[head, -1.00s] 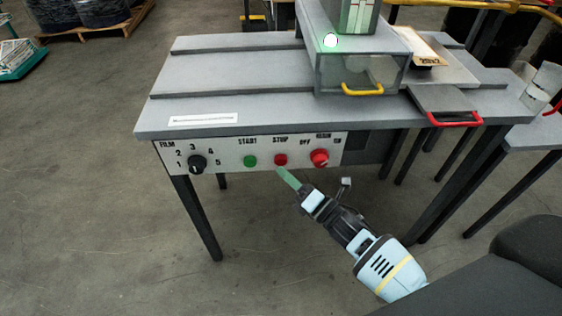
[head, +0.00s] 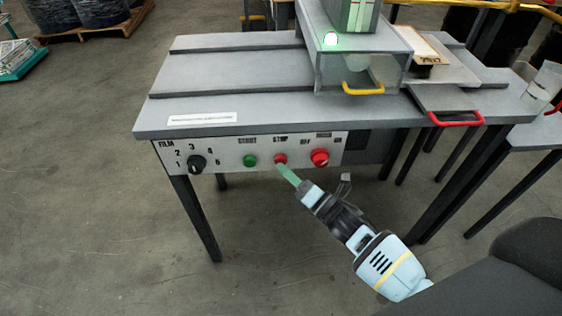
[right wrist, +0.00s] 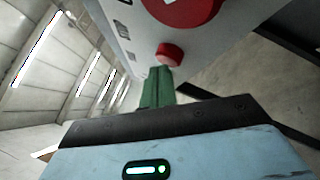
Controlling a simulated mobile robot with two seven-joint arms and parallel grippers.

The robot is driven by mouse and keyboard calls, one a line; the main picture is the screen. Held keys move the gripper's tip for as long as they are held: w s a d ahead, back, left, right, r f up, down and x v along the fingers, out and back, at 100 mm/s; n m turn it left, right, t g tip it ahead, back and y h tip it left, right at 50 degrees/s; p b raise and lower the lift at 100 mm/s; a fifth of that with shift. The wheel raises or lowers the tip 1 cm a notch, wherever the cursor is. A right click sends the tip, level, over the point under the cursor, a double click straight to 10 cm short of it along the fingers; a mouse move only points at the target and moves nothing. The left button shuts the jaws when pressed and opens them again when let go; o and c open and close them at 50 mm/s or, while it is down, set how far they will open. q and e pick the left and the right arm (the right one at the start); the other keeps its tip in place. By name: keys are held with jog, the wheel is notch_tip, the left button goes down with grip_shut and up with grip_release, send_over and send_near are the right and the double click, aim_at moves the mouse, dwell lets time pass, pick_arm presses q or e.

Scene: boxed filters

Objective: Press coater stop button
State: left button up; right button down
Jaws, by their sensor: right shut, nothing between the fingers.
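The coater's control panel (head: 225,154) is on the front of the grey table. The red stop button (head: 280,159) sits between the green start button (head: 250,160) and the larger red main switch (head: 319,158). My right gripper (head: 281,169) is shut and empty, its green fingertips at the lower edge of the stop button. In the right wrist view the fingertips (right wrist: 160,72) reach the small red stop button (right wrist: 169,54) and overlap its near side. I cannot tell whether it is pressed in. My left gripper is not in view.
A black film dial (head: 197,163) is at the panel's left.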

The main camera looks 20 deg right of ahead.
jog(key=shift+w+d, duration=0.1)
jog(key=shift+w, duration=0.25)
dwell(0.6)
jog(key=shift+s+a, duration=0.25)
jog(key=shift+s, duration=0.65)
jog(key=s+p, duration=0.1)
jog(key=s, duration=0.1)
jog(key=s+a, duration=0.1)
jog(key=s, duration=0.1)
jog(key=shift+s+a+p, duration=0.2)
jog(key=shift+s+p, duration=0.2)
dwell(0.7)
